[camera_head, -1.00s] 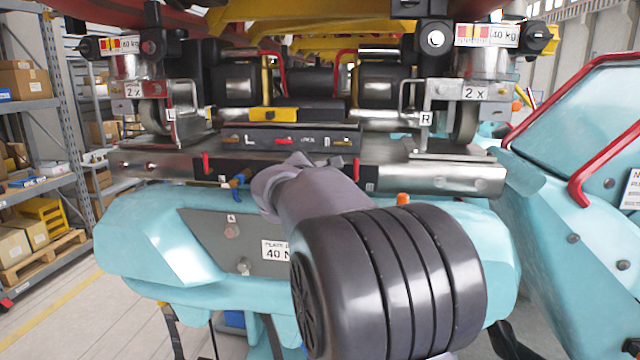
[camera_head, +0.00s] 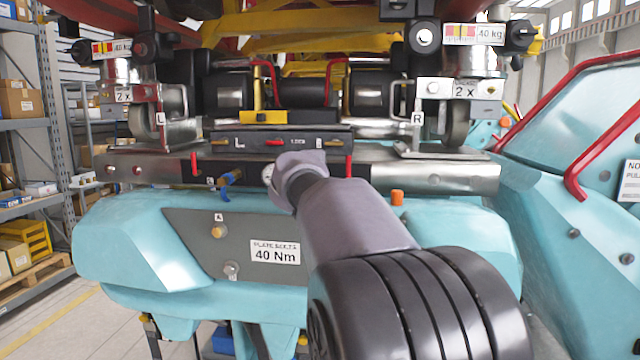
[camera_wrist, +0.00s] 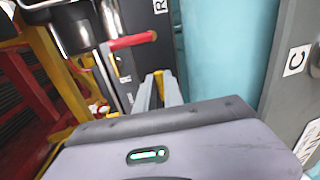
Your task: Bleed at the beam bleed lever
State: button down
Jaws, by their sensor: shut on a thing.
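My gripper (camera_wrist: 159,92) shows in the wrist view with its two grey fingers close together and a small yellow piece (camera_wrist: 158,75) between the tips. I cannot tell whether that piece is the beam bleed lever. In the head view my wrist covers the fingers, in front of the middle of the steel beam (camera_head: 455,178). A red lever (camera_head: 348,166) hangs from the beam just right of my wrist. A red handle (camera_wrist: 132,41) lies beside the fingers in the wrist view, apart from them. Another red lever (camera_head: 193,163) hangs on the beam's left part.
A control panel with a red toggle (camera_head: 275,142) sits above the beam. Below are a turquoise body (camera_head: 135,235) and a grey plate (camera_head: 195,225) marked 40 Nm. A blue fitting (camera_head: 228,181) hangs at left. Red rails (camera_head: 585,165) stand at right. Shelving stands at left.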

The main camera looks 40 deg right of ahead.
jog(key=shift+f, duration=0.1)
dwell(0.4)
jog(key=c, duration=1.5)
grip_release()
jog(key=shift+o, duration=0.2)
jog(key=v, duration=1.7)
jog(key=shift+s, duration=0.2)
jog(key=shift+a, duration=0.1)
